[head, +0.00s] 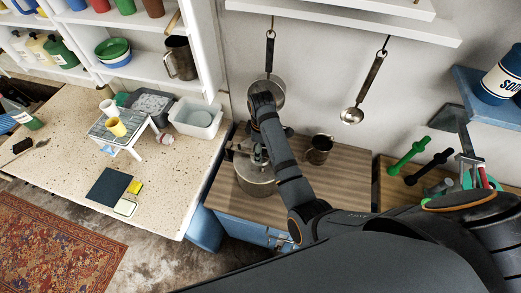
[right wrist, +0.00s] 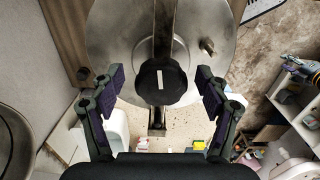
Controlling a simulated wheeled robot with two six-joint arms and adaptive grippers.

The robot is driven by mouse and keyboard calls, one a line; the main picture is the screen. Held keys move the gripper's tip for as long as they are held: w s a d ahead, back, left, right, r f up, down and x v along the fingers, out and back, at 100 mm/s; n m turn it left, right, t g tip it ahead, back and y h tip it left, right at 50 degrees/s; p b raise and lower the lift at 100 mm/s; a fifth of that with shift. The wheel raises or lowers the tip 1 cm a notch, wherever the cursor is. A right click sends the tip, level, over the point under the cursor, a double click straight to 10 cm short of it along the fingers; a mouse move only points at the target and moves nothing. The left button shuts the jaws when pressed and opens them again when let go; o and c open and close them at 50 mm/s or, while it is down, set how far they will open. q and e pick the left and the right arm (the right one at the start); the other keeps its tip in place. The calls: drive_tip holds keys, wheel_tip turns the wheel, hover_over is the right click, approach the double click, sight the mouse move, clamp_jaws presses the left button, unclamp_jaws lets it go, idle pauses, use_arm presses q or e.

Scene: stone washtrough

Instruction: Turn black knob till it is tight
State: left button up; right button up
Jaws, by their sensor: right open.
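In the right wrist view a black knob (right wrist: 161,82) with a white mark sits on a metal bar across the round metal lid (right wrist: 112,42) of a pot. My right gripper (right wrist: 160,84) is open, with one finger on each side of the knob and a visible gap to it on both sides. In the head view the metal pot (head: 256,184) stands on the wooden top, and my right arm reaches over it. My arm and gripper hide the knob there. My left gripper is not in view.
A small metal jug (head: 319,149) stands on the wooden top (head: 343,177) just right of the pot. A ladle (head: 352,115) and a hanging pan (head: 276,92) are on the wall behind. The speckled counter (head: 172,191) lies to the left, with a white tub (head: 195,118).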

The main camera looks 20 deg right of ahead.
drive_tip(key=n, duration=1)
